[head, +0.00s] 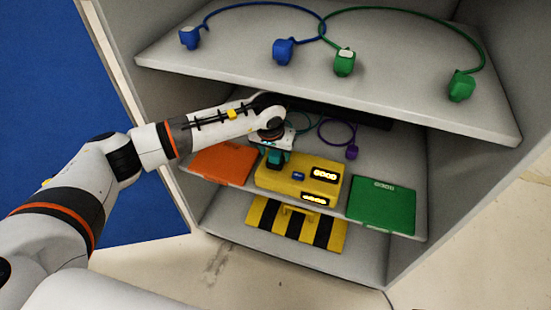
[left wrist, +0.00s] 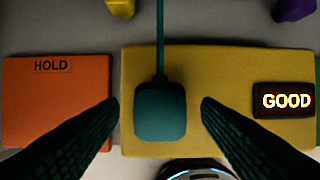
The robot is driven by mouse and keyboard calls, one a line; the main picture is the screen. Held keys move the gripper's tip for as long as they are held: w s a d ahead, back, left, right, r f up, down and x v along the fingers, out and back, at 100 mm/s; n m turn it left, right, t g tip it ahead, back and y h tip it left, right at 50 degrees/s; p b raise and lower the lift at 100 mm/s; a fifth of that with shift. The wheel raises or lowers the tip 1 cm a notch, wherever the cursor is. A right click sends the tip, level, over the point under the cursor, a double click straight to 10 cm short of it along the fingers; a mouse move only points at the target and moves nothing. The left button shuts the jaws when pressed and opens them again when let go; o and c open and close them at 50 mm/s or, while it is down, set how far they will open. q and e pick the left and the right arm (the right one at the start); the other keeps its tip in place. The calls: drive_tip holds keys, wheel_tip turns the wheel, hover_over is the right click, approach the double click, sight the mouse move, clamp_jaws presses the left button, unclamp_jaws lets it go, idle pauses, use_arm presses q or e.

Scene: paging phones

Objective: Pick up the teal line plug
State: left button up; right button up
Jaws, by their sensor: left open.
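The teal line plug (left wrist: 160,112) is a rounded block with a teal cord running up from it in the left wrist view. It is over the left part of the yellow box (left wrist: 222,75). In the head view the plug (head: 274,159) shows just below my left gripper (head: 277,153). My left gripper also shows in the left wrist view (left wrist: 158,112). Its two fingers are open, one on each side of the plug, with a visible gap to both. The plug's underside is hidden. My right gripper is not in view.
An orange HOLD panel (head: 221,164) lies left of the yellow box and a green panel (head: 381,205) right. A purple plug (head: 352,152) lies behind. The upper shelf (head: 225,62), holding blue and green plugs, overhangs. A yellow-black striped panel (head: 333,237) is below.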

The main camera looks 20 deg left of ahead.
use_arm(q)
drive_tip(key=shift+c, duration=0.4)
drive_tip(key=c, duration=1.1)
